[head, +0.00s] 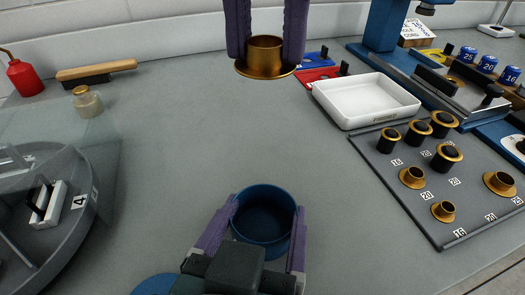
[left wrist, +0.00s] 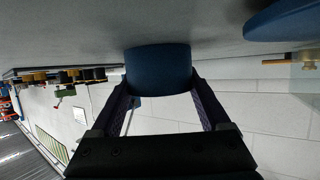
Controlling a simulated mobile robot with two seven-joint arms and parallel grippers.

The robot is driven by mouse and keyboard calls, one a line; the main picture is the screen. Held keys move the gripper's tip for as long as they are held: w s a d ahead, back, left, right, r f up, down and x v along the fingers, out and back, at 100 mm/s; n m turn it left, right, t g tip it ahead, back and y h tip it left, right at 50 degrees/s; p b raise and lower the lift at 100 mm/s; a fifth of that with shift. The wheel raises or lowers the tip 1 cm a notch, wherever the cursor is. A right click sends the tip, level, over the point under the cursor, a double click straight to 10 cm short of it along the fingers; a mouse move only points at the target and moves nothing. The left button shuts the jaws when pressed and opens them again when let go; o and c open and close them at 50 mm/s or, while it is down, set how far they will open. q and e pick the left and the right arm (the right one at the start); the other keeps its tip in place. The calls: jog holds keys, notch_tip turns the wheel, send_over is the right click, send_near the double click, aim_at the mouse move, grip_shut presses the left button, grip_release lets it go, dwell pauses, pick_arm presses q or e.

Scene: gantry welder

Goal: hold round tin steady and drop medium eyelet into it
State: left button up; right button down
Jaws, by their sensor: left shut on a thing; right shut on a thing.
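A round blue tin (head: 264,222) stands open side up on the grey table in the head view, and it looks empty. My left gripper (head: 268,215) is shut around its sides. The tin (left wrist: 158,68) also shows between the fingers in the left wrist view. A brass eyelet (head: 265,58) with a wide flange hangs flange down between the fingers of my right gripper (head: 265,40) at the top of the head view. It is above and beyond the tin, apart from it.
A white tray (head: 366,100) is at the right, behind a grey board (head: 440,222) holding several eyelets. A grey round tray with a clear cover (head: 60,215) is at left. The middle table is clear.

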notch_tip(320, 180, down, 11)
dwell(1.3)
jog(key=shift+r, duration=0.1)
jog(key=c, duration=0.6)
grip_release()
jog(key=shift+c, duration=0.2)
jog(key=shift+r, duration=0.1)
notch_tip(320, 180, up, 12)
pick_arm(q)
jog(key=o, duration=1.2)
jog(key=shift+o, duration=0.2)
